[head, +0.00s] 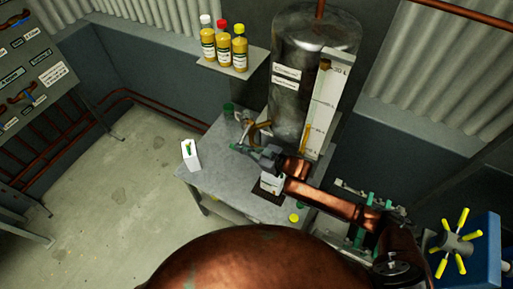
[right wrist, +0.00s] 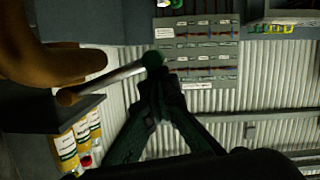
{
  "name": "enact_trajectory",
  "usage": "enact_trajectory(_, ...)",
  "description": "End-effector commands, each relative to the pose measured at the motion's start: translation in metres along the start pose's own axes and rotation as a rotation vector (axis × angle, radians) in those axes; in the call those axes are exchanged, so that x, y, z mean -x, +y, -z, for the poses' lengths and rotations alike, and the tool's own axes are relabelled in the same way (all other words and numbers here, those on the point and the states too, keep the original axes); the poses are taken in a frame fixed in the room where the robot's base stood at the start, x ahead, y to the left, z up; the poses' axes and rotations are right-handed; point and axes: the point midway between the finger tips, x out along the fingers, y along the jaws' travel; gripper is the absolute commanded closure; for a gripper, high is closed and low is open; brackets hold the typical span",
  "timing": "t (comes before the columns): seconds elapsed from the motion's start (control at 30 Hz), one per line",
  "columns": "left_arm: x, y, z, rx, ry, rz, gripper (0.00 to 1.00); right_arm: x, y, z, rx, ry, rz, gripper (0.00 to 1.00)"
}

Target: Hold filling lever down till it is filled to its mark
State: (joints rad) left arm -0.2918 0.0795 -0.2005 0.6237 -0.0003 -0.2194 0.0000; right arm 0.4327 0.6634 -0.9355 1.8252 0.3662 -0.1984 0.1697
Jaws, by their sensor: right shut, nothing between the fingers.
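The filling lever is a pale rod with a green ball (right wrist: 153,60) at its end, in the right wrist view. The rod comes from a brown fitting at the left. My right gripper (right wrist: 160,82) is shut and empty, its tips close beside the ball; I cannot tell whether they touch. In the head view this gripper (head: 240,149) reaches left over the table, below the brass-coloured spout (head: 262,126). The grey tank (head: 300,90) stands behind, with a tall white gauge (head: 326,105) marked in litres. A yellowish column shows low on the gauge. My left gripper is out of view.
Several yellow bottles stand on a wall shelf (head: 234,66). A blue box with a yellow-handled wheel (head: 458,243) is at right. The floor at left is clear.

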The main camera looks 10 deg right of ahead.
Motion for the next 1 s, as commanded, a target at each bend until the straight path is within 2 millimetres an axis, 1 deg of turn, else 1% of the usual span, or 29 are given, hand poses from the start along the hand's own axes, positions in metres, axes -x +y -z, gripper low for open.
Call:
enact_trajectory(0.03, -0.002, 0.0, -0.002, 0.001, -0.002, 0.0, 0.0, -0.003, -0.003, -0.004, 0.007, -0.006, 0.004, 1.0)
enact_trajectory(0.1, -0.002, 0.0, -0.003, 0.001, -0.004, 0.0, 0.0, -0.005, -0.004, -0.004, 0.012, -0.006, 0.006, 1.0)
enact_trajectory(0.4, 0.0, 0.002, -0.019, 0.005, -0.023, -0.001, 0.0, -0.003, -0.004, -0.006, 0.009, -0.011, 0.005, 1.0)
enact_trajectory(0.57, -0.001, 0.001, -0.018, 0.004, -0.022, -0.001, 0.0, -0.002, -0.003, -0.007, 0.007, -0.013, 0.004, 1.0)
enact_trajectory(0.9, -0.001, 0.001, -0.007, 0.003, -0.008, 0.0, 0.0, -0.002, -0.003, -0.01, 0.006, -0.017, 0.002, 1.0)
enact_trajectory(1.0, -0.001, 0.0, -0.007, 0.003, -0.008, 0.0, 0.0, -0.001, -0.003, -0.01, 0.006, -0.018, 0.002, 1.0)
